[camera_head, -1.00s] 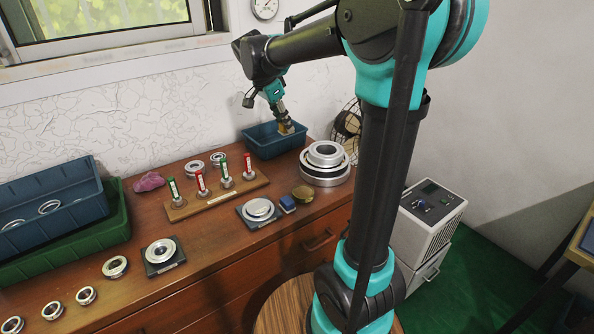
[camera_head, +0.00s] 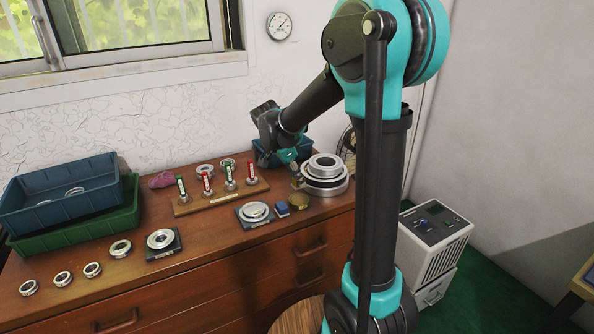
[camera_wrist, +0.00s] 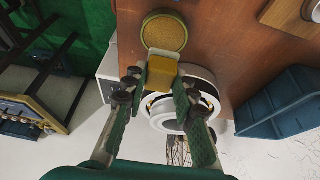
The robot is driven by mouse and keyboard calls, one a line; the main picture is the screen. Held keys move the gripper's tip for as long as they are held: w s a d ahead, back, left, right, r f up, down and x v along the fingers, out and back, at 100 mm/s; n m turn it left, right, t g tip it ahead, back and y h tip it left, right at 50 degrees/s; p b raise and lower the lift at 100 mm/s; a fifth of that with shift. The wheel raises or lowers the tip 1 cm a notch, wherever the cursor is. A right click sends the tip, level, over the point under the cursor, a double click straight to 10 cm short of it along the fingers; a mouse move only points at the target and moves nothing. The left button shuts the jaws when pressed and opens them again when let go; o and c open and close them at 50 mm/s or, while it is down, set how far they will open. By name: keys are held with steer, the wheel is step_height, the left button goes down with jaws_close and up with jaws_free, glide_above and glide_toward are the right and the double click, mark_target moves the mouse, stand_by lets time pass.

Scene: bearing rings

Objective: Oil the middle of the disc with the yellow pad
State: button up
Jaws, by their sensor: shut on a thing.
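My gripper (camera_wrist: 160,80) is shut on a yellow pad (camera_wrist: 163,68), which shows between the fingertips in the wrist view. In the head view my gripper (camera_head: 297,172) is small, just left of the stacked rings, and the pad is hard to make out. A round brass-coloured tin (camera_head: 299,201) lies on the bench in front of it; it also shows just beyond the pad in the wrist view (camera_wrist: 164,32). A silver disc (camera_head: 255,210) sits on a dark square plate (camera_head: 265,222), left of the tin and apart from the gripper.
Stacked metal rings (camera_head: 323,184) stand close right of my gripper. A small blue block (camera_head: 281,209) lies between disc and tin. A wooden rack (camera_head: 200,206) with red and green markers stands left. A blue bin (camera_head: 304,146) is behind.

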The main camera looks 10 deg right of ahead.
mark_target(294, 186)
steer(key=shift+f, duration=2.35)
steer(key=shift+f, duration=0.55)
stand_by(0.3)
steer(key=shift+r, duration=3.5)
